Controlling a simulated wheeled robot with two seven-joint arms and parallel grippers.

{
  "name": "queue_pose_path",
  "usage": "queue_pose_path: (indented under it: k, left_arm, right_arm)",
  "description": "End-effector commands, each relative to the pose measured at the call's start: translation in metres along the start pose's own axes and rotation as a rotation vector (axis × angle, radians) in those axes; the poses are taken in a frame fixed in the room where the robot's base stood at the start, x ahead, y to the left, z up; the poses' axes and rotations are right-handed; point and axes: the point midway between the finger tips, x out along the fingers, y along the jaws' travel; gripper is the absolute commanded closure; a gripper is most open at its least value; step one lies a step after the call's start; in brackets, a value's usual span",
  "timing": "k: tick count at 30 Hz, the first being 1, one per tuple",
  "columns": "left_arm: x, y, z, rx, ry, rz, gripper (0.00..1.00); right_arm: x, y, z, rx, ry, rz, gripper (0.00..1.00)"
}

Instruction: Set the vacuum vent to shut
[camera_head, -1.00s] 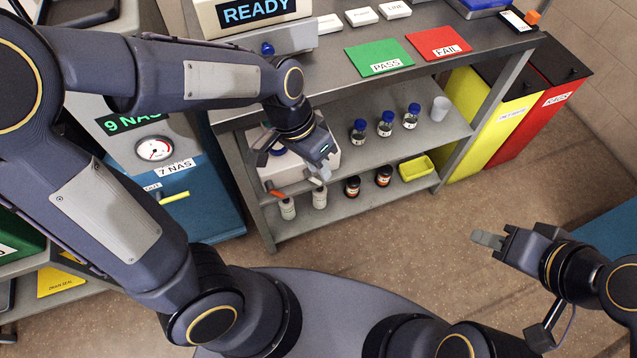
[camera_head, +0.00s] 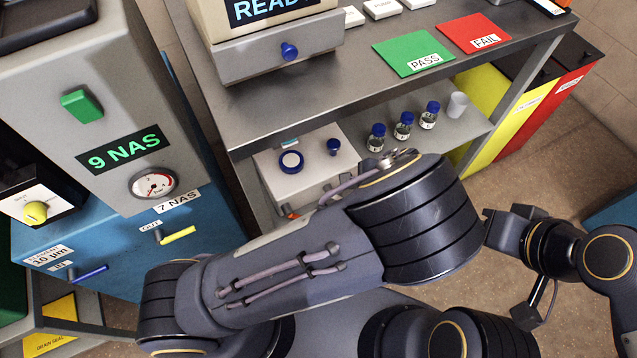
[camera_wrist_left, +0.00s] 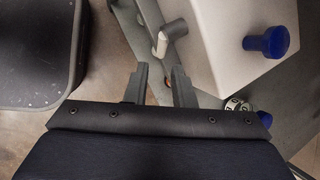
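The white box with a round blue-rimmed port and a blue knob (camera_head: 333,146) stands on the lower shelf in the head view. A white box (camera_wrist_left: 225,45) with a blue knob (camera_wrist_left: 270,42) also fills the upper right of the left wrist view. A grey metal lever with a rounded end (camera_wrist_left: 161,42) shows beside it. I cannot read any vent label or its setting. My left gripper (camera_wrist_left: 160,86) is open and empty, its tips just below the lever's end; my arm hides it in the head view. My right gripper (camera_head: 490,226) is partly hidden by my left arm.
Several blue-capped bottles (camera_head: 403,126) and a white cup (camera_head: 457,104) stand on the shelf, right of the box. The bench (camera_head: 330,80) overhangs this shelf. A grey-and-blue cabinet (camera_head: 110,190) with a gauge stands left. Yellow and red bins stand right.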

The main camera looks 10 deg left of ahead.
Motion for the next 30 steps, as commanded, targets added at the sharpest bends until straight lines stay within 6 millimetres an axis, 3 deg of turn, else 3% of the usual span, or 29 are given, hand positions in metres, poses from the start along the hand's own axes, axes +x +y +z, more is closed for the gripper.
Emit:
queue_pose_path:
  k: [5,12,18,29,30]
  left_arm:
    - [0.013,0.000,-0.002,0.010,-0.006,-0.010,0.78]
    - [0.052,0.001,-0.002,0.009,-0.008,-0.008,0.78]
    - [0.074,0.000,-0.002,0.009,-0.005,-0.009,0.78]
    - [0.079,-0.001,-0.002,0.009,-0.003,-0.009,0.78]
    - [0.079,-0.001,-0.002,0.008,-0.003,-0.009,0.83]
  right_arm:
    - [0.003,0.001,0.001,0.000,0.001,0.000,0.65]
    - [0.008,0.004,0.004,0.000,0.001,0.000,0.65]
    - [0.011,0.005,0.005,0.000,0.001,0.000,0.65]
    - [0.011,0.005,0.005,0.000,0.001,0.000,0.65]
    - [0.011,0.005,0.005,0.000,0.001,0.000,0.65]
